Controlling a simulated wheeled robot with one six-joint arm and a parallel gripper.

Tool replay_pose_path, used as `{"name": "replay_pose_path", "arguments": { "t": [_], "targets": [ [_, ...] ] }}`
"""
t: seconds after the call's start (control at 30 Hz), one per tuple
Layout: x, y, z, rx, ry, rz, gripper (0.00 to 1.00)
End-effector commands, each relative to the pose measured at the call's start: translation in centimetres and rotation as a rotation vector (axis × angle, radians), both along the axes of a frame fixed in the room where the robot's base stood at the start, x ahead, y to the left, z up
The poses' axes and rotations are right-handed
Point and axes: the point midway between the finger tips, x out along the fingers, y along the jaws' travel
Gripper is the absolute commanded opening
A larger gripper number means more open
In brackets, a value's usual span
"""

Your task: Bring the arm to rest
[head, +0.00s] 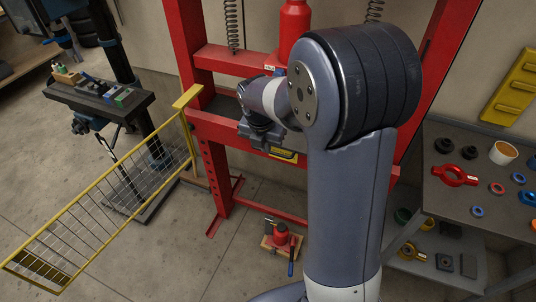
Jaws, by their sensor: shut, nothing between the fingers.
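My arm rises in the front middle of the head view and bends at a large elbow joint, with its forearm reaching away towards the red press frame (225,127). My gripper (273,146) is at the far end of the arm, small and dark, in front of the press's lower crossbeam. It is shut, with nothing seen held in it. Its fingertips are hard to make out against the press, and I cannot tell whether it touches the press. The elbow hides part of the press.
A yellow mesh guard (100,215) stands open at left, beside a drill press table (100,97). A grey bench (480,212) with rings and a cup (503,152) is at right. Front left floor is clear.

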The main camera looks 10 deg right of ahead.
Motion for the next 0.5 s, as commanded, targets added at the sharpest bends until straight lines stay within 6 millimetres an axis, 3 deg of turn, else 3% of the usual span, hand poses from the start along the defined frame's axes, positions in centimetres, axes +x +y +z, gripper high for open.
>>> {"name": "replay_pose_path", "arguments": {
  "t": [0.2, 0.5],
  "targets": [
    [-0.4, 0.3, 1.9, 0.0, 0.0, 0.0, 0.0],
    [-0.4, 0.3, 2.0, 0.0, 0.003, 0.0, 0.0]
  ]
}}
